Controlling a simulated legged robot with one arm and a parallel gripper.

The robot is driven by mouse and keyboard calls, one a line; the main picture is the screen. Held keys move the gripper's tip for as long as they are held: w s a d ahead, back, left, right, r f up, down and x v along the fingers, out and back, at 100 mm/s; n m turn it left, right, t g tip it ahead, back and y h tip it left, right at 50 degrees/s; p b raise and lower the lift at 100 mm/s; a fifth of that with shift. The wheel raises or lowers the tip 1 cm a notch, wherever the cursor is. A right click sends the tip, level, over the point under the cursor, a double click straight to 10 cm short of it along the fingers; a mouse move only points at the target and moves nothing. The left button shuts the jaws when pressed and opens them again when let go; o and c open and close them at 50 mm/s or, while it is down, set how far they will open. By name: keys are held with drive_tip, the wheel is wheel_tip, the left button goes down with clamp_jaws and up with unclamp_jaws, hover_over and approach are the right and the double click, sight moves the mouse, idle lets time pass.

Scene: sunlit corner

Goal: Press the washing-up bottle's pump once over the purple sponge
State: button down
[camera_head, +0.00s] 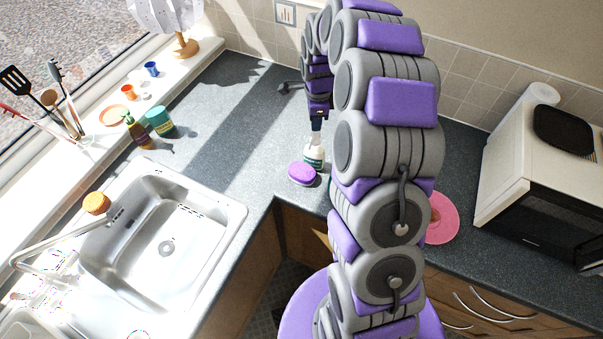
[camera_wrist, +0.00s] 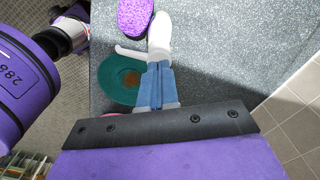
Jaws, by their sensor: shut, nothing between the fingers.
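My gripper (camera_head: 317,125) points down right above the bottle's pump. In the wrist view its blue fingers (camera_wrist: 157,68) are shut together and empty, covering part of the pump. The white nozzle (camera_wrist: 128,53) sticks out to the left of the fingertips. I cannot tell whether the fingertips touch the pump.
A pink plate (camera_head: 445,208) and a microwave (camera_head: 510,165) are on the right. The sink (camera_head: 232,215) is at the left. Bare worktop (camera_head: 235,110) lies behind it.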

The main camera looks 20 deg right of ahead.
drive_tip(key=shift+f, duration=0.1)
drive_tip(key=shift+f+b, duration=0.35)
drive_tip(key=shift+f, duration=0.85)
drive_tip(key=shift+r, duration=1.35)
wheel_tip(320, 180, up, 6)
drive_tip(key=shift+p, duration=0.9)
